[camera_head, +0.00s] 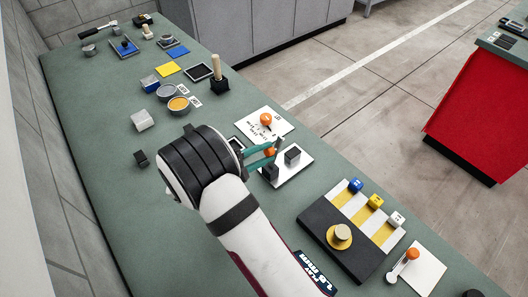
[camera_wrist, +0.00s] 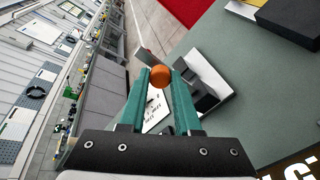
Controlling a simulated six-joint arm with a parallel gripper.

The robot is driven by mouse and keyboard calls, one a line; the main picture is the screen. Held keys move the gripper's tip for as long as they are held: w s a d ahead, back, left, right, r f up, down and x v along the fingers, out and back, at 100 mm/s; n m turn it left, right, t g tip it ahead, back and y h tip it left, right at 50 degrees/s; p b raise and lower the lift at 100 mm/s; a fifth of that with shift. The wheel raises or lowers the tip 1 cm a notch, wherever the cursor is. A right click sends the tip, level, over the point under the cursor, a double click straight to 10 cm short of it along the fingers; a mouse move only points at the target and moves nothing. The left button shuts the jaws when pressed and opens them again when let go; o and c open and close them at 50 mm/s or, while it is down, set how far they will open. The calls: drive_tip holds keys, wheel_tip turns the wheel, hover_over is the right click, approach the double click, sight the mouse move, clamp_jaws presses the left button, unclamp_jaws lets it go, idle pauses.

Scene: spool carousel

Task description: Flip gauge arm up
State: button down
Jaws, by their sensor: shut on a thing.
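An orange knob (camera_head: 269,152) sits between the tips of my teal gripper fingers (camera_head: 264,158). In the wrist view my gripper (camera_wrist: 160,84) is shut on this orange knob (camera_wrist: 160,76), which appears to be the end of the gauge arm. A flat grey piece (camera_wrist: 146,57) shows just beyond the knob. The gauge has a white base plate (camera_head: 291,173) bearing dark blocks (camera_head: 292,155); they also show in the wrist view (camera_wrist: 207,102). My fingers and wrist hide much of the arm, so its exact angle and pivot cannot be told.
A printed white card (camera_head: 283,126) with another orange knob (camera_head: 265,118) lies just beyond. Bowls (camera_head: 179,104) and a peg block (camera_head: 216,83) stand farther back.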

drive_tip(key=c, duration=0.6)
unclamp_jaws()
drive_tip(key=shift+s, duration=0.1)
drive_tip(key=v, duration=1.5)
drive_tip(key=shift+s+a+r, duration=0.15)
drive_tip(key=shift+a+r, duration=0.05)
drive_tip(key=shift+r, duration=0.1)
